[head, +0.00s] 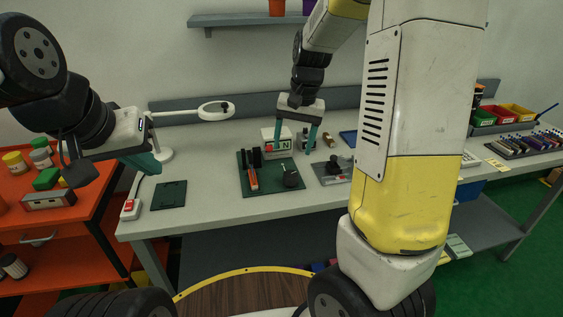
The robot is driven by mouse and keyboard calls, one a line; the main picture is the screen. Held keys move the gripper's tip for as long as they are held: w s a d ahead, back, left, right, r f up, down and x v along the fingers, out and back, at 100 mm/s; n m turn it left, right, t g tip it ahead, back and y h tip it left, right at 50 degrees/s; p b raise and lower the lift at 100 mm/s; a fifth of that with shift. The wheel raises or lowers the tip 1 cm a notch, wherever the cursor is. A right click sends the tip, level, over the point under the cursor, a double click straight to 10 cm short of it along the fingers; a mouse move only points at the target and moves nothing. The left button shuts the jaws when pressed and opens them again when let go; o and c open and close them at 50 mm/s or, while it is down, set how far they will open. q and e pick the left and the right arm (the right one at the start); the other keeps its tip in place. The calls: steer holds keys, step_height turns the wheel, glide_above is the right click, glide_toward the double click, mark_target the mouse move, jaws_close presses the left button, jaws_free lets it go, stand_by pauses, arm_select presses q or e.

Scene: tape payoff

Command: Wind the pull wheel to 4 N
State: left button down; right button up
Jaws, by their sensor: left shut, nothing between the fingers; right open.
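A dark green plate (262,190) lies on the grey bench and carries a tape payoff rig. A dark round knob (291,181), which looks like the pull wheel, sits on its right part. An orange and black upright part (252,176) stands on its left part. A white box with a green display marked N (284,145) stands behind; its digits are too small to read. My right gripper (296,152) points down, open and empty, above the rig's back right, in front of part of the box. My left gripper (152,172) is shut and empty at the bench's left end.
A white magnifier lamp (216,110) stands at the back left. A dark green mat (169,195) and a white switch box with a red button (129,208) lie at left. A grey plate with a dark fixture (333,168) is right of the rig.

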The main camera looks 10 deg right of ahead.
steer(key=g+h, duration=0.1)
glide_above(291, 174)
steer(key=shift+m, duration=0.4)
step_height(291, 174, down, 6)
steer(key=shift+r, duration=0.1)
steer(key=shift+w+f, duration=0.1)
steer(key=shift+f, duration=3.85)
steer(key=c, duration=1.4)
steer(key=shift+o, duration=0.2)
steer(key=shift+m, duration=0.3)
steer(key=m, duration=0.3)
steer(key=shift+m, duration=2)
